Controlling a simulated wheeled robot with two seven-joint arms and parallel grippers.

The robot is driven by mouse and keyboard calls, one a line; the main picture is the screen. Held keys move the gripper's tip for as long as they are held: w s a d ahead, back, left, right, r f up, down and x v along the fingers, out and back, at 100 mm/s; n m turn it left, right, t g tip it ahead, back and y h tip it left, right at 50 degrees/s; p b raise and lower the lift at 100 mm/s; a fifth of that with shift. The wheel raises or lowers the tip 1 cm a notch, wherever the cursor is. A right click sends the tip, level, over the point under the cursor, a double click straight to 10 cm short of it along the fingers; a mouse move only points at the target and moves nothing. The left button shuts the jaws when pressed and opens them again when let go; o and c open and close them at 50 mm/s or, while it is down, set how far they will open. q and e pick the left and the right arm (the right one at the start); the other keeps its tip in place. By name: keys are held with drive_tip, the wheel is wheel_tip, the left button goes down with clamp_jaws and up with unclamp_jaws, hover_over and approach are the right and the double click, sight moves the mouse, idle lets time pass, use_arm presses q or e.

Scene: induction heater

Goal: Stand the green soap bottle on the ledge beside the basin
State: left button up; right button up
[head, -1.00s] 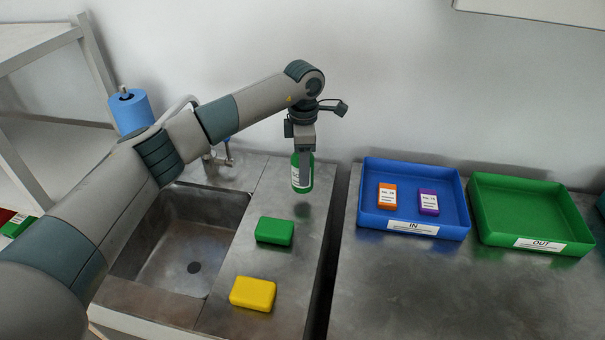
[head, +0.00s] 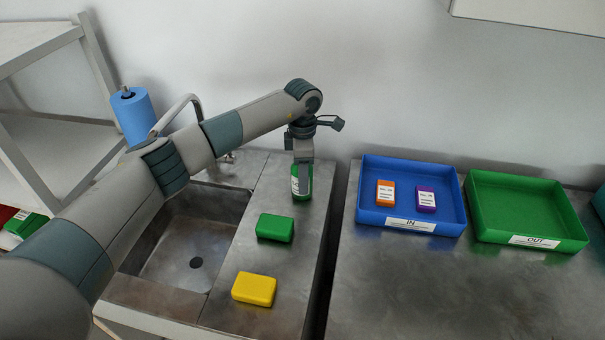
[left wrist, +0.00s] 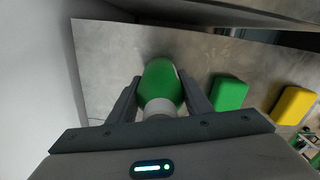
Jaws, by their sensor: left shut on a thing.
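The green soap bottle (head: 302,187) is upright at the far end of the metal ledge (head: 285,258), to the right of the basin (head: 190,240). My left gripper (head: 302,172) is shut on it from above. In the left wrist view the bottle (left wrist: 160,82) is between the two fingers, its white neck towards the palm. The bottle's base is at or very close to the ledge; I cannot tell whether it touches. The gripper hides the bottle's top in the head view. My right gripper is not in view.
A green block (head: 275,228) and a yellow block (head: 254,289) lie nearer on the ledge. A gap separates the ledge from the counter with the blue IN tray (head: 412,228) and green OUT tray (head: 535,241). A blue roll (head: 132,116) and a faucet (head: 190,100) stand behind the basin.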

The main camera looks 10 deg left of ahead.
use_arm(q)
drive_tip(key=shift+f, duration=0.1)
drive_tip(key=o, duration=1.3)
